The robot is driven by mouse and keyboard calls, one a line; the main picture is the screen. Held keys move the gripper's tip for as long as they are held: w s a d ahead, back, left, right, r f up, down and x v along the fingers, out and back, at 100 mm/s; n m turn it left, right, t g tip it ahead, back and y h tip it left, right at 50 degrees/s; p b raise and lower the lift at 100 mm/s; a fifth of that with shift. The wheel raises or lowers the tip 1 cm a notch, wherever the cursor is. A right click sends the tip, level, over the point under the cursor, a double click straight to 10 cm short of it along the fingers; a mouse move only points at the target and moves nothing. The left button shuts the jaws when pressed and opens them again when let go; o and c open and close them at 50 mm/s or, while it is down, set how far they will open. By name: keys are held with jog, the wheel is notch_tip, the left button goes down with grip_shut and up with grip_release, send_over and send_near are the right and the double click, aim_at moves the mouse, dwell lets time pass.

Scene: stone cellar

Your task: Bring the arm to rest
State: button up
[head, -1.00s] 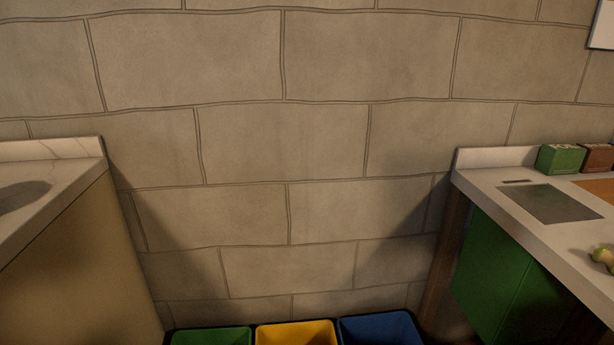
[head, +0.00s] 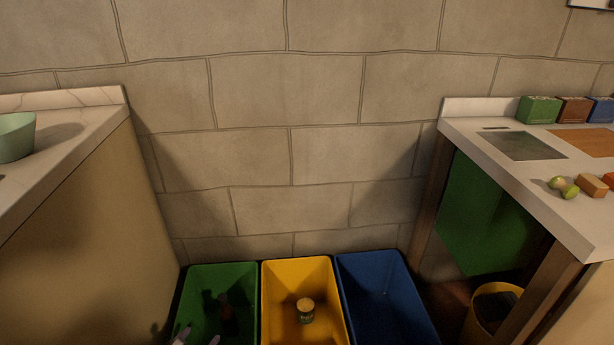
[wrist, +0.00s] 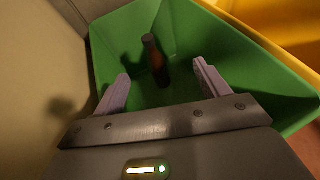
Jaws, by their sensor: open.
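My gripper (wrist: 162,90) is open and empty above the green bin in the wrist view. Its two pale fingers stand wide apart. In the head view only the fingertips (head: 198,338) show, at the bottom edge over the green bin (head: 222,268). A dark bottle (wrist: 154,58) stands or leans inside the green bin, beyond the fingers and apart from them. It also shows dimly in the head view (head: 226,310). The rest of my arm is out of view.
A yellow bin (head: 296,270) holding a can (head: 305,310) and an empty-looking blue bin (head: 372,270) stand to the right. A left counter (head: 75,130) carries a pale green bowl (head: 14,138). A right counter (head: 480,150) bears boxes and fruit. A stone wall (head: 290,100) closes the back.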

jog(key=w+d+r+m+g+h+p, duration=0.1)
jog(key=d+r+m+g, duration=0.3)
jog(key=d, duration=0.5)
jog(key=w+d+r+m+g+h+p, duration=0.1)
jog(key=w+d+r+m+g, duration=0.1)
jog(key=d+r+m, duration=0.5)
jog(key=w+d+r+m+g+h+p, duration=0.1)
jog(key=d+r+m+g+p, duration=0.25)
jog(key=d, duration=0.65)
jog(key=s+d+r+m+y+p, duration=0.1)
jog(key=s+d+r+m+y, duration=0.2)
jog(key=s+d+r+m, duration=0.6)
jog(key=s+d+r+m+y+p, duration=0.25)
jog(key=s+d+r+m, duration=0.45)
jog(key=d+r+m, duration=0.4)
notch_tip(320, 180, up, 38)
jog(key=n+p, duration=0.1)
jog(key=p, duration=3.5)
jog(key=shift+w+a+g+p, duration=0.3)
jog(key=shift+g+p, duration=0.1)
jog(key=shift+g, duration=0.05)
jog(key=shift+y, duration=0.25)
